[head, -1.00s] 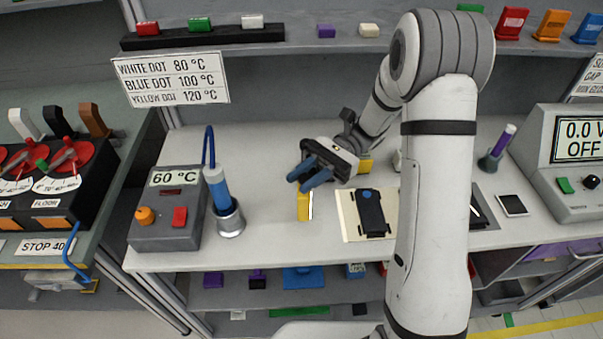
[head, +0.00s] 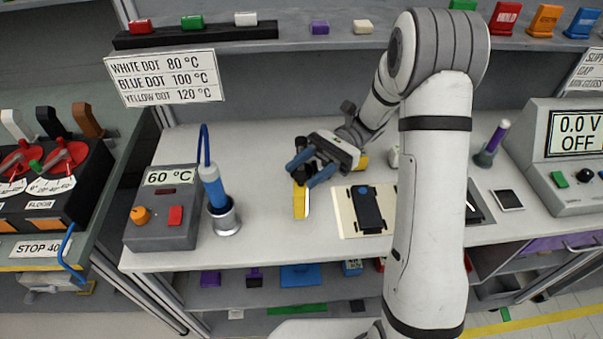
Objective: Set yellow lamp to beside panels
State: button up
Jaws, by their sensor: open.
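A slim yellow block-shaped thing (head: 300,204), which may be the yellow lamp, stands on the white worktop with a pale strip along its right side. A dark round part shows at its top. My gripper (head: 309,174) is open, with its two blue fingers apart at the top of this thing. I cannot tell whether they touch it. A second yellow thing (head: 363,162) shows only partly behind my gripper. A black panel (head: 367,208) with a blue dot lies on a cream sheet to the right.
A grey 60 °C heater box (head: 165,215) and a metal cup (head: 224,219) holding a blue tool stand to the left. A dark flat square (head: 508,200) and a voltage meter (head: 570,150) are on the right. The worktop behind the cup is clear.

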jog(key=p+v, duration=0.3)
jog(key=v, duration=0.3)
jog(key=shift+s+r, duration=0.1)
dwell(0.4)
jog(key=s+d+r+n+t+h, duration=0.3)
jog(key=s+d+n+t+h, duration=0.1)
jog(key=s+t+h, duration=0.2)
jog(key=s+d+r+n+t+h, duration=0.4)
jog(key=s+d+n+t+h, duration=0.1)
jog(key=s+t+h, duration=0.2)
jog(key=shift+s+d+t, duration=0.2)
jog(key=shift+s+t, duration=0.6)
jog(key=shift+t, duration=0.5)
jog(key=shift+r, duration=0.1)
